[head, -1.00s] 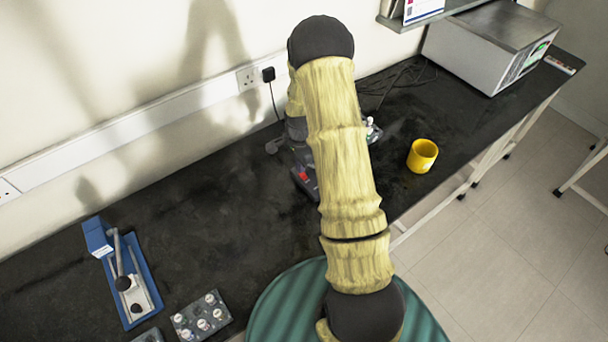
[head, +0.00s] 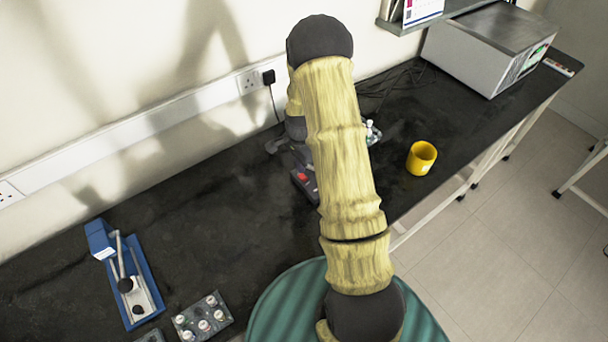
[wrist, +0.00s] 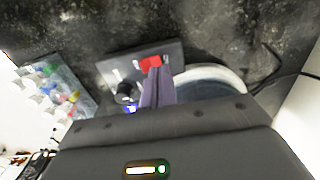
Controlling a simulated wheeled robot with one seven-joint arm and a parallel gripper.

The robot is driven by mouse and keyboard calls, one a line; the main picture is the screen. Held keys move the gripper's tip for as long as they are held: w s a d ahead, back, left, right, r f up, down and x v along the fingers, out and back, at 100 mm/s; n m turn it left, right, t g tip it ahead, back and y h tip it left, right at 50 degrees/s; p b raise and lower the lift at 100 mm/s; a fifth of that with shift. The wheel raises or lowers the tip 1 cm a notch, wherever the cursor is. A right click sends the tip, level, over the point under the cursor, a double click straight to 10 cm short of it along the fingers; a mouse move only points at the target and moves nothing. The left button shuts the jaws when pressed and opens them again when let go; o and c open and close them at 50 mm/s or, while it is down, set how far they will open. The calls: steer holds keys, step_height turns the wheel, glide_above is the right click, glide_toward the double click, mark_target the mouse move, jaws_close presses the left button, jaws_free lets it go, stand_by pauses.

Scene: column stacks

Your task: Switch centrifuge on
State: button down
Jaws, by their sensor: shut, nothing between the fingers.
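The centrifuge is mostly hidden behind my arm in the head view; its dark control panel (head: 301,187) with a red switch (head: 304,177) shows just left of the arm. In the wrist view the panel (wrist: 174,54) carries the red switch (wrist: 150,62), a black knob (wrist: 125,93) and a small blue-lit spot (wrist: 131,108). The round pale rim of the centrifuge (wrist: 225,72) is beside the panel. My gripper (wrist: 155,74) is shut and empty, its fingertips overlapping the edge of the red switch in the picture. I cannot tell whether they touch it.
A rack of coloured-cap tubes (wrist: 58,82) lies left of the panel in the wrist view. A yellow mug (head: 421,158) stands right of my arm. A blue press-like device (head: 128,275) and a tray of vials (head: 203,318) are at lower left. The black bench between is clear.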

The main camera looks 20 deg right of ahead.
mark_target(300, 175)
steer(key=shift+r+p, duration=0.85)
steer(key=shift+r, duration=0.6)
steer(key=shift+a+r, duration=0.1)
steer(key=shift+r, duration=0.2)
steer(key=s+a+r+n+t, duration=0.1)
steer(key=s+a+r+n, duration=0.4)
steer(key=s+r+n, duration=0.3)
steer(key=s+a+r+n+t, duration=0.1)
steer(key=s+a+r+n, duration=0.4)
steer(key=s+r, duration=0.5)
steer(key=r+n, duration=0.1)
steer(key=n, duration=0.1)
steer(key=shift+a+n+t, duration=0.15)
steer(key=shift+n+t, duration=0.15)
steer(key=shift+n, duration=0.1)
steer(key=shift+s, duration=0.1)
